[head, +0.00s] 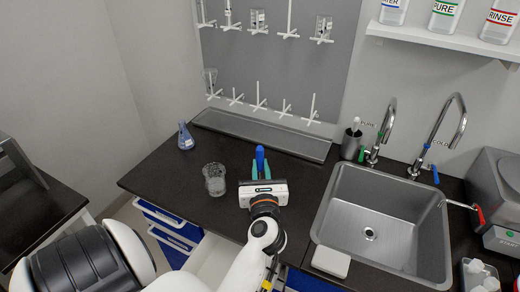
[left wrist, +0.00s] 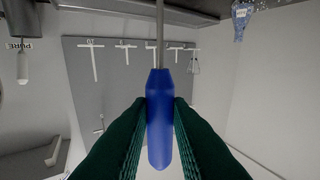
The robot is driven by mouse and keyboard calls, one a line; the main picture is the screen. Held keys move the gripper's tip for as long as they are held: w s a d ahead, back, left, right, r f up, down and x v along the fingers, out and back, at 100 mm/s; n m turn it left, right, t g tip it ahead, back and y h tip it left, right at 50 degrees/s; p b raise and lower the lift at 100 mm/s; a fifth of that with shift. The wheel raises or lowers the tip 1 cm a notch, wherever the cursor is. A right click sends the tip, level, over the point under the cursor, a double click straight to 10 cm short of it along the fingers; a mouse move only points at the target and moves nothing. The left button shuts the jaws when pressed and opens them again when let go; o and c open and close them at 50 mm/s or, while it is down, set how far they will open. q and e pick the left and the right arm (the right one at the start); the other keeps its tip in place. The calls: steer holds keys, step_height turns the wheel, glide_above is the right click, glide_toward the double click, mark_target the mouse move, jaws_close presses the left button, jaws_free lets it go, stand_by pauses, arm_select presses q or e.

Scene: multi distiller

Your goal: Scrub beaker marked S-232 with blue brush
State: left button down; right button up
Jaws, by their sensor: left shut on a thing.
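My left gripper (head: 261,168), with green fingers, is shut on the blue handle of the brush (head: 260,154) above the dark counter. In the left wrist view the blue brush handle (left wrist: 159,118) sits between the fingers, with a thin metal shaft beyond it. The bristles cannot be made out. A clear glass beaker (head: 214,180) stands on the counter to the left of the gripper, apart from it. It looks speckled inside, and no marking on it is readable. My right gripper is not in view.
A blue-tinted flask (head: 186,136) stands at the back left. A metal tray (head: 262,135) runs under the pegboard (head: 275,60), which holds some glassware. The sink (head: 385,222) with two taps is at the right. A dark cup (head: 351,145) stands behind it. A drawer (head: 212,258) below is open.

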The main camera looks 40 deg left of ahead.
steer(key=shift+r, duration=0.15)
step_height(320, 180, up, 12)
steer(key=p, duration=1.1)
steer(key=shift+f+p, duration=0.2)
steer(key=shift+p, duration=0.2)
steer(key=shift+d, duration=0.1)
